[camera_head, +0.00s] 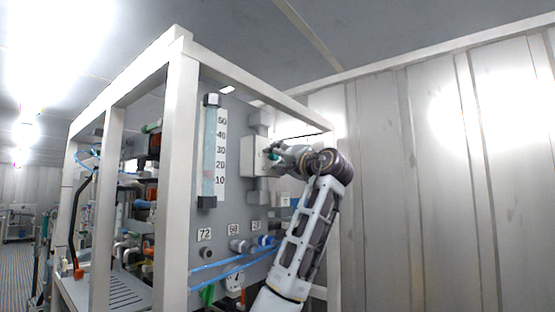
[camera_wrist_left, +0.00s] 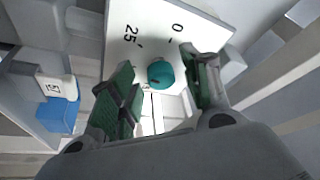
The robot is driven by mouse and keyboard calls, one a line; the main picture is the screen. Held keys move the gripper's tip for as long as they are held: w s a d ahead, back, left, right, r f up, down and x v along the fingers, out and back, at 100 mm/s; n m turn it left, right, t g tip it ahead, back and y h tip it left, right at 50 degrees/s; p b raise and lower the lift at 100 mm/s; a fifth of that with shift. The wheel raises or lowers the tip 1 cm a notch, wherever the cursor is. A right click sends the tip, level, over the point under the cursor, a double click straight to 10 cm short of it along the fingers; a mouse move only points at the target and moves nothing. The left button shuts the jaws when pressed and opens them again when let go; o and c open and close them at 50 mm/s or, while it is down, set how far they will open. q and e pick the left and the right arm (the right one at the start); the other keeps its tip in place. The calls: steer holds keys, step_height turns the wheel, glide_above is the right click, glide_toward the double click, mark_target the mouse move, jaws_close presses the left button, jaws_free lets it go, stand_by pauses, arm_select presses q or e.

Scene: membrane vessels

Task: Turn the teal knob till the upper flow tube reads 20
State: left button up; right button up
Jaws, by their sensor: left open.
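The teal knob (camera_wrist_left: 160,73) sits on a white plate (camera_wrist_left: 147,22) marked 0 and 25 in the left wrist view. My left gripper (camera_wrist_left: 157,65) is open, with one finger on either side of the knob and gaps to it. In the head view the left gripper (camera_head: 277,155) is at the front of a pale box (camera_head: 256,152) and mostly covers the knob. The flow tube (camera_head: 209,145) stands upright left of the box, beside a scale from 10 to 60. A faint reddish tint shows low in it; its exact reading is unclear. My right gripper is out of view.
A white frame post (camera_head: 178,190) stands left of the grey panel. Below the tube are number labels, including 72 (camera_head: 205,234), fittings and blue hoses (camera_head: 230,264). A blue part (camera_wrist_left: 57,114) is left of the fingers in the wrist view.

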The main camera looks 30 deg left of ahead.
arm_select(q)
steer(key=v, duration=1.2)
steer(key=shift+f, duration=0.15)
